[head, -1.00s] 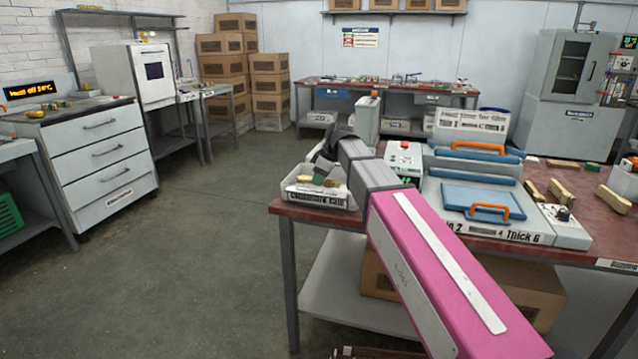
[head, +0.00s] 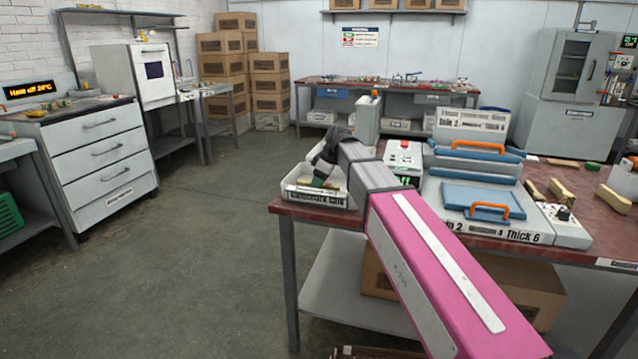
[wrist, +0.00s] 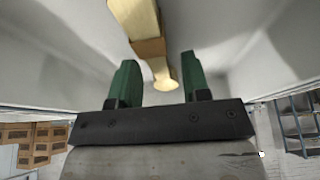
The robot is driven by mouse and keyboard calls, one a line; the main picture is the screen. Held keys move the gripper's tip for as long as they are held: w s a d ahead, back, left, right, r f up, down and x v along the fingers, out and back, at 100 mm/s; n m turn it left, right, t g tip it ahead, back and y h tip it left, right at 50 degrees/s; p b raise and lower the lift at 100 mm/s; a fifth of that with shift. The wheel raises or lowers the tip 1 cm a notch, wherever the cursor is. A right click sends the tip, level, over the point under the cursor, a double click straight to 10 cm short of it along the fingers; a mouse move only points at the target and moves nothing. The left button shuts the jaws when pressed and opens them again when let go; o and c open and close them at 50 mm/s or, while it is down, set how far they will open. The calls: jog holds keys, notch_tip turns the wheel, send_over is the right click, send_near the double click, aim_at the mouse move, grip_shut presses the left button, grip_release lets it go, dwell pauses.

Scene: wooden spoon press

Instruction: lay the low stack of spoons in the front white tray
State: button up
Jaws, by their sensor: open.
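The white tray (head: 318,200) stands at the table's front left corner. My gripper (head: 320,182) is down inside it, with the dark wrist partly covering the view. In the wrist view my green fingers (wrist: 157,64) are apart, between light grey tray walls. A pale wooden piece (wrist: 133,14), seemingly the spoon stack, lies past the fingertips. A narrower part with a rounded pale end (wrist: 164,76) reaches into the gap between the fingers. I see no finger touching it. The stack's full length and layers are hidden.
Right of the tray are a box with a red button (head: 404,158) and the blue-lidded press (head: 470,200) with an orange handle. Wooden blocks (head: 613,198) lie farther right. Open floor (head: 200,270) is left of the table.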

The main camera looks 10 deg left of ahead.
jog(key=v, duration=1.2)
jog(key=shift+f, duration=0.1)
